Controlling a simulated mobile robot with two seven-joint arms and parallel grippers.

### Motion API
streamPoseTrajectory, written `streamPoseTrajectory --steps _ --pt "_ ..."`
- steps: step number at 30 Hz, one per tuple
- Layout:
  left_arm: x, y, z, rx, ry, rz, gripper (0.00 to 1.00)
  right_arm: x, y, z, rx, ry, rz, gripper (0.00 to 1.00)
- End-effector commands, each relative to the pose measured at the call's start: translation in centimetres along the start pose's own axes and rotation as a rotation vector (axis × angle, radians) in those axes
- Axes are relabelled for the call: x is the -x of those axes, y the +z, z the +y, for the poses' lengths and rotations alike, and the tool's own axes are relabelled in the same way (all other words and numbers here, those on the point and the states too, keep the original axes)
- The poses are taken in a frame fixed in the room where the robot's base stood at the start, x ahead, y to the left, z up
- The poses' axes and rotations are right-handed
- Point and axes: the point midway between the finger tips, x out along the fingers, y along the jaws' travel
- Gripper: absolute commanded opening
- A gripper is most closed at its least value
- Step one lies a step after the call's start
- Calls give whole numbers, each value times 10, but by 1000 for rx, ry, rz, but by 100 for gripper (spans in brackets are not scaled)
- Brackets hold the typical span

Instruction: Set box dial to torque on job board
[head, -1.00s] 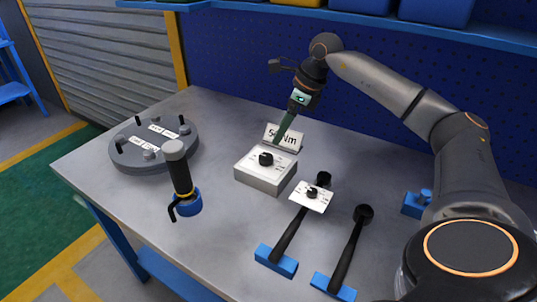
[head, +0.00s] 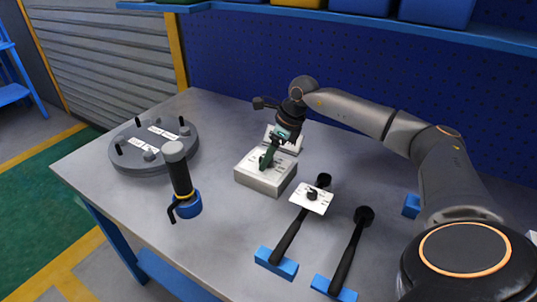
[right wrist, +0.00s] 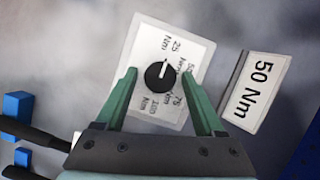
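The box (head: 262,181) is a light grey block with a white dial face on the workbench. Its black dial (right wrist: 159,74) shows in the right wrist view, with a white pointer line and Nm marks around it, 25 and 100 among them. The job board (right wrist: 257,92) stands behind the box and reads 50 Nm; in the head view my arm partly covers it. My right gripper (right wrist: 160,88) has its green fingers apart on either side of the dial, with gaps showing between fingers and dial. My left gripper is not in view.
Two wrenches with black shafts (head: 346,256) lie in blue holders in front of the box; one carries a white dial card (head: 313,196). A black tool (head: 178,168) stands in a blue ring. A round grey flange (head: 153,167) sits at the left.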

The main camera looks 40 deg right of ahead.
Motion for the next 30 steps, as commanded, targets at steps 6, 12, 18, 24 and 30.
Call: streamPoseTrajectory --steps 6,12,18,24,30 --pt "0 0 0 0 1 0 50 0 0 0 0 0 0 44" --pt "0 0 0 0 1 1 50 0 0 0 0 0 0 22" --pt "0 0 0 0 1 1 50 1 0 0 0 1 0 0" --pt "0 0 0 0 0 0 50 1 0 0 -5 -1 0 0" --pt "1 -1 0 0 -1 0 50 2 0 1 -46 -18 0 0"
